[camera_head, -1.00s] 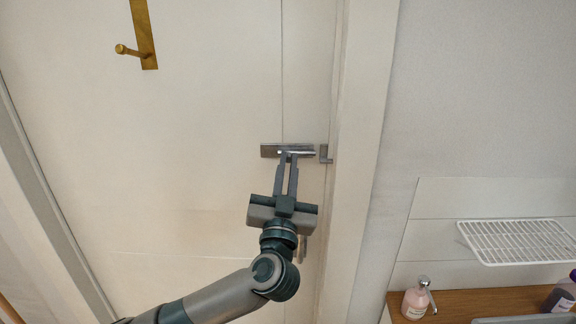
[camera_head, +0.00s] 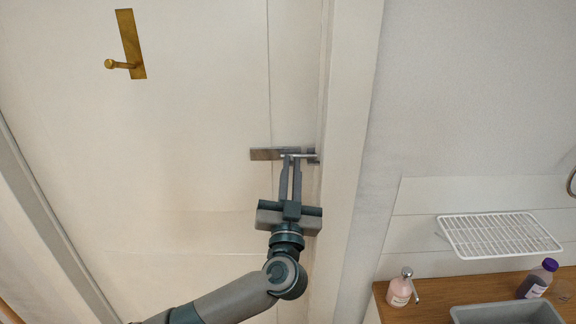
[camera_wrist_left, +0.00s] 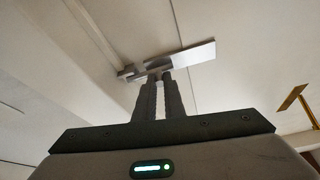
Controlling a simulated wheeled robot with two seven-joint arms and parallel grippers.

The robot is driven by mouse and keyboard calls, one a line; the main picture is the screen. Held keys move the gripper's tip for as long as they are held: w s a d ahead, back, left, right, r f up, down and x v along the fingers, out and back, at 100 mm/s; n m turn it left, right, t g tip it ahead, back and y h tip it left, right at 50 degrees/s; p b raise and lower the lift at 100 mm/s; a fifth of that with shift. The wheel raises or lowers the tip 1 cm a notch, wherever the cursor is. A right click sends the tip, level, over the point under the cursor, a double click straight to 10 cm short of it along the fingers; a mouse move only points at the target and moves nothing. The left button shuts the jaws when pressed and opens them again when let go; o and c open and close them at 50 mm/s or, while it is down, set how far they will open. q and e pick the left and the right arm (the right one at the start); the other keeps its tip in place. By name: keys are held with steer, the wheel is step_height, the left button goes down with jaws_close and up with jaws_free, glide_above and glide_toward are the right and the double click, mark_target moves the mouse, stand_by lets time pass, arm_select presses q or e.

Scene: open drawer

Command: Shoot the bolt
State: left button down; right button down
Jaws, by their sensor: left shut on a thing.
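The steel bolt (camera_head: 268,154) sits on a flat plate on the white door (camera_head: 190,140), near the door's right edge. Its rod reaches right to the small keeper (camera_head: 312,156) on the frame side. My left gripper (camera_head: 291,158) is shut on the bolt's knob, with its fingers pointing up at the door; the fingers hide the knob. In the left wrist view the bolt plate (camera_wrist_left: 190,56) lies beyond the fingertips (camera_wrist_left: 160,78), and the keeper end is at left. My right gripper is not in view.
A brass hook (camera_head: 128,50) is on the door at upper left. The door frame (camera_head: 345,150) stands right of the bolt. At lower right are a wire rack (camera_head: 500,236), a pink soap bottle (camera_head: 400,290), a purple-capped bottle (camera_head: 537,279) and a grey sink (camera_head: 508,313).

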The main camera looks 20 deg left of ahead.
arm_select(q)
steer(key=shift+d, duration=0.15)
steer(key=c, duration=1.9)
jaws_free()
steer(key=shift+o, duration=0.3)
steer(key=shift+d, duration=0.15)
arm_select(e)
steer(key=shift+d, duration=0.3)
arm_select(q)
steer(key=shift+s+f, duration=0.1)
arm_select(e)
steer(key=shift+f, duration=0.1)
